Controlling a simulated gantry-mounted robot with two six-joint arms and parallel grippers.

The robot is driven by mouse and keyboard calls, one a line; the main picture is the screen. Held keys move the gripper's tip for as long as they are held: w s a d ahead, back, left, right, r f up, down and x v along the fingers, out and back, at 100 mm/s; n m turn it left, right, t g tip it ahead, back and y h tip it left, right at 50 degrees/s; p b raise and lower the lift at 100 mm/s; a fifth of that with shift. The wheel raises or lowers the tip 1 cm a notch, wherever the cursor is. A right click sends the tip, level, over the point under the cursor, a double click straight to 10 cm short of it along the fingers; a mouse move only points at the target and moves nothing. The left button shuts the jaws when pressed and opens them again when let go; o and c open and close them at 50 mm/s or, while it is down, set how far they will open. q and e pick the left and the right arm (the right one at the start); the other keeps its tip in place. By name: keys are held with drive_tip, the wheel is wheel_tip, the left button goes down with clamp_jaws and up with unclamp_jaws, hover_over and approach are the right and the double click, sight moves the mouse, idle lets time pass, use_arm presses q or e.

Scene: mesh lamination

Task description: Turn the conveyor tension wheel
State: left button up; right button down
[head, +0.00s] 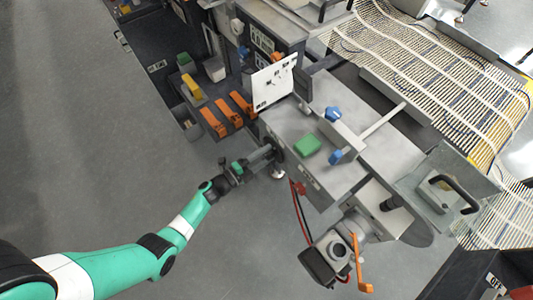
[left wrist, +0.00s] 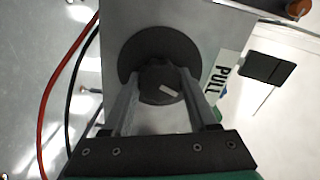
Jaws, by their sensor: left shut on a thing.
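The conveyor tension wheel (left wrist: 162,80) is a dark round knob on a wider dark disc, mounted on the side of the grey machine housing. In the left wrist view it is straight ahead, with a small light mark on its face. My left gripper (left wrist: 158,95) is shut on the wheel, one finger on each side. In the head view the left gripper (head: 268,153) reaches the wheel (head: 277,149) at the left side of the machine, and the fingers partly hide it. My right gripper does not show.
The grey machine (head: 320,125) carries a green block (head: 307,146) and blue knobs (head: 333,114). Red and black cables (head: 299,211) hang just below the wheel. A motor unit (head: 330,255) with an orange lever stands lower right. Orange handles (head: 228,113) lie above. The floor (head: 90,140) at left is clear.

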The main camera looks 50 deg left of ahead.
use_arm(q)
drive_tip(key=o, duration=1.4)
drive_tip(key=s+p, duration=0.1)
drive_tip(key=s, duration=0.3)
drive_tip(key=s+p, duration=0.1)
drive_tip(key=s, duration=0.2)
drive_tip(key=s+a+p, duration=0.1)
drive_tip(key=s, duration=0.3)
drive_tip(key=shift+s+a, duration=0.1)
drive_tip(key=shift+s, duration=0.2)
